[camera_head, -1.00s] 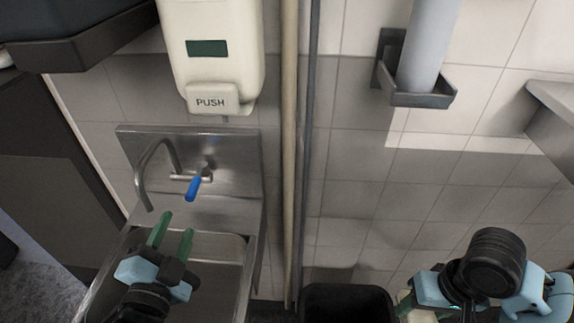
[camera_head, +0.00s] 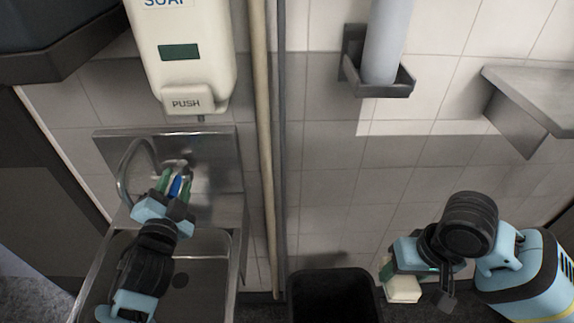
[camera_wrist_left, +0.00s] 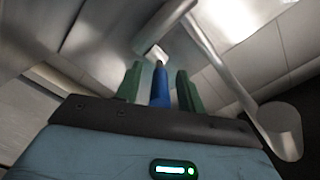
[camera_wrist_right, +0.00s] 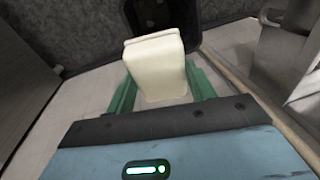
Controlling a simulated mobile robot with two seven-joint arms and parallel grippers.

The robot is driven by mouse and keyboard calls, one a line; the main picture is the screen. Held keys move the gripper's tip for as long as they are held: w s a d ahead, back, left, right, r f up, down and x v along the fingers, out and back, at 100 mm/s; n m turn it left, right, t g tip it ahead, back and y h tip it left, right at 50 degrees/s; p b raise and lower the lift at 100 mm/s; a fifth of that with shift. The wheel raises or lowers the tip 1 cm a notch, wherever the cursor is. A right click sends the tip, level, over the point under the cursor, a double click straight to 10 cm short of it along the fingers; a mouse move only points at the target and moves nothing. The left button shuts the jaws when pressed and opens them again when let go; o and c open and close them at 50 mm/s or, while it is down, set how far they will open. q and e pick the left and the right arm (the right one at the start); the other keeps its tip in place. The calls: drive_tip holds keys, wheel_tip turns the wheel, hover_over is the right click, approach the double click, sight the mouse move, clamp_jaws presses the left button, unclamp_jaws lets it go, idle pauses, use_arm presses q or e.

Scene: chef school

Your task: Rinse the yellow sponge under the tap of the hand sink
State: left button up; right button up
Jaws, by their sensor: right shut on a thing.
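The hand sink (camera_head: 222,262) is on the left with a curved tap (camera_head: 127,168) and a blue lever (camera_head: 176,187). My left gripper (camera_head: 177,180) is open at the tap, with its green fingers on either side of the lever. In the left wrist view the blue lever (camera_wrist_left: 160,88) stands between the fingers with a small gap on each side. My right gripper (camera_head: 405,277) is shut on a pale cream-yellow block, the sponge (camera_head: 402,290). The sponge (camera_wrist_right: 157,62) sticks out past the fingers in the right wrist view. No water shows.
A soap dispenser (camera_head: 185,60) hangs on the wall above the sink. A wooden pole (camera_head: 266,150) stands just right of the sink. A black bin (camera_head: 335,292) stands below, between my arms. A steel shelf (camera_head: 530,95) juts out at the right.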

use_arm(q)
drive_tip(key=shift+w, duration=0.2)
clamp_jaws()
idle(0.3)
